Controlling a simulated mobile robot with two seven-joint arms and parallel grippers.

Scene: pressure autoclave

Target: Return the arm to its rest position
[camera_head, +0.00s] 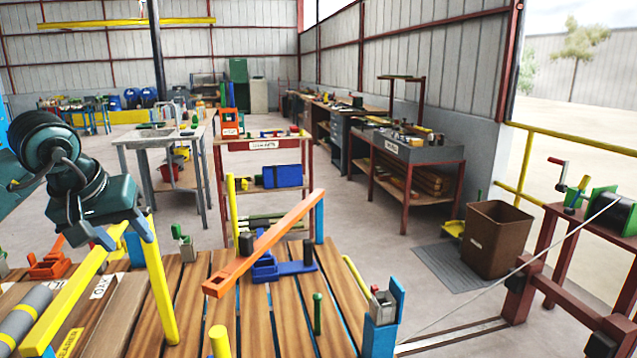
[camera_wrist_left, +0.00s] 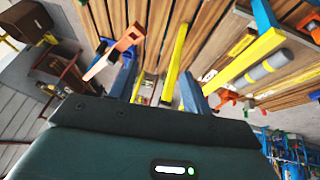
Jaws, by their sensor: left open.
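My left arm comes in from the left in the head view, with its dark wrist raised over the left side of the slatted wooden table (camera_head: 192,300). My left gripper (camera_head: 124,236) points down, with its two blue-grey fingers apart and nothing seen between them. In the left wrist view the left gripper (camera_wrist_left: 158,94) also shows open, with a yellow bar and table slats beyond its fingers. The gripper is close to a yellow frame (camera_head: 160,285) in the picture; I cannot tell whether they touch. My right gripper is not in view.
An orange bar (camera_head: 262,246) slants up over a blue base (camera_head: 285,268) on the table. A grey roller (camera_head: 25,318) lies at front left. A green peg (camera_head: 317,313) and a blue post (camera_head: 379,338) stand farther right. A brown bin (camera_head: 495,238) stands on the floor.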

